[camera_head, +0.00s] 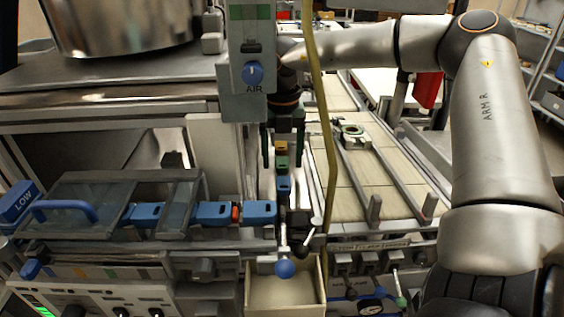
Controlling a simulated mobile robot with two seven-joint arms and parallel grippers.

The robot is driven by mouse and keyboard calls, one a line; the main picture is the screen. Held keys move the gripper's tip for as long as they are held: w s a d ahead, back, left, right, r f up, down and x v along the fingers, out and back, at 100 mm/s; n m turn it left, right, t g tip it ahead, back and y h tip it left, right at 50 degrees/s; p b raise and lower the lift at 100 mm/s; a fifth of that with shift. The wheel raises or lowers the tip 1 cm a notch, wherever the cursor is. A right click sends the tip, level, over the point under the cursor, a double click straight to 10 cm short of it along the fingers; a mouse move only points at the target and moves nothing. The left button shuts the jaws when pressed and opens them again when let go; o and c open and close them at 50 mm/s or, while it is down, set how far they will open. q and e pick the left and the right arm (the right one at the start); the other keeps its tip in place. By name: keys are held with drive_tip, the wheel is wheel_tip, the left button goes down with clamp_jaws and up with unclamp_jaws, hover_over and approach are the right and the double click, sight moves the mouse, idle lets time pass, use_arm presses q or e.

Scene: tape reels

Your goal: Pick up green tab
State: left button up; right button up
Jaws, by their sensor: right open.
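My right gripper (283,160) points down at this row, with one dark finger on each side. Its jaws are open, and gaps show between the fingers and the tabs. I cannot tell how far above the tabs the fingertips are. The grey AIR panel hides part of the wrist. My left gripper is not in view.
The AIR panel (249,75) and a yellowish hose (322,120) stand close to the right gripper. A row of blue blocks (212,214) lies at left. An open bin (284,291) is below. A tiled bed with rails (365,180) lies right.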

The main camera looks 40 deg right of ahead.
drive_tip(key=shift+f, duration=0.2)
clamp_jaws()
idle(0.5)
